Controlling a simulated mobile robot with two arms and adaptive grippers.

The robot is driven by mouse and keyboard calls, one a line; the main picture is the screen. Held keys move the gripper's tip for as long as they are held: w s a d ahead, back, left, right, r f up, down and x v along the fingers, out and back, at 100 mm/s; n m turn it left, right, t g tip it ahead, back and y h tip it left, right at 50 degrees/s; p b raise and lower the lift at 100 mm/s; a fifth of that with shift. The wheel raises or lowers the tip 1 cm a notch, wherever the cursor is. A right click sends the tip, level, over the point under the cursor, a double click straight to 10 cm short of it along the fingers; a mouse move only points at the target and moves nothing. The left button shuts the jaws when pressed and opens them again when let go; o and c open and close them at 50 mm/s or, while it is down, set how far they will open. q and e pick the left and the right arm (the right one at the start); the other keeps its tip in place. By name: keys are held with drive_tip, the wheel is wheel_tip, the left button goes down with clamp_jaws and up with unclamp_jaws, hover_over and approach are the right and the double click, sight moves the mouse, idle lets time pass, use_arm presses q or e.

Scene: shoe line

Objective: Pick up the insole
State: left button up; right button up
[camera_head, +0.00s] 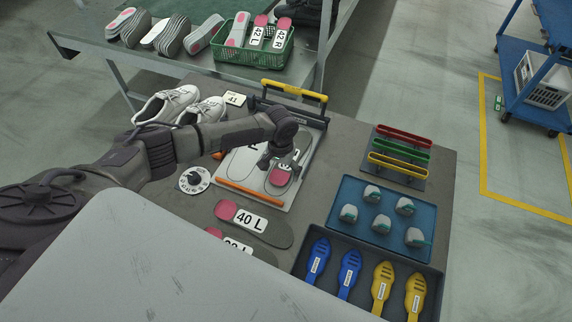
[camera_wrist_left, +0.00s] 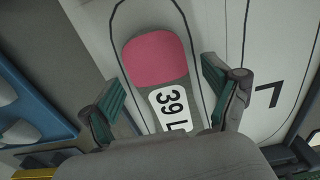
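An insole with a pink heel (camera_head: 279,178) lies on a white board (camera_head: 235,175) that has printed outlines and an orange bar along its front edge. My left gripper (camera_head: 279,160) is over this insole. In the wrist view its two green-padded fingers (camera_wrist_left: 165,100) are spread on either side of the insole, with nothing between them held. The gripper hides part of the label in the head view. My right gripper is not in view.
A 40 L insole (camera_head: 255,222) and a partly hidden insole lie in front of the board. White shoes (camera_head: 168,104) stand behind my left arm. A yellow-handled frame (camera_head: 294,90) stands behind the board. A blue tray (camera_head: 375,216) and coloured racks (camera_head: 400,150) are to the right.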

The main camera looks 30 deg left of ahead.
use_arm(q)
drive_tip(key=c, duration=0.9)
drive_tip(key=shift+r, duration=0.1)
drive_tip(key=shift+c, duration=0.2)
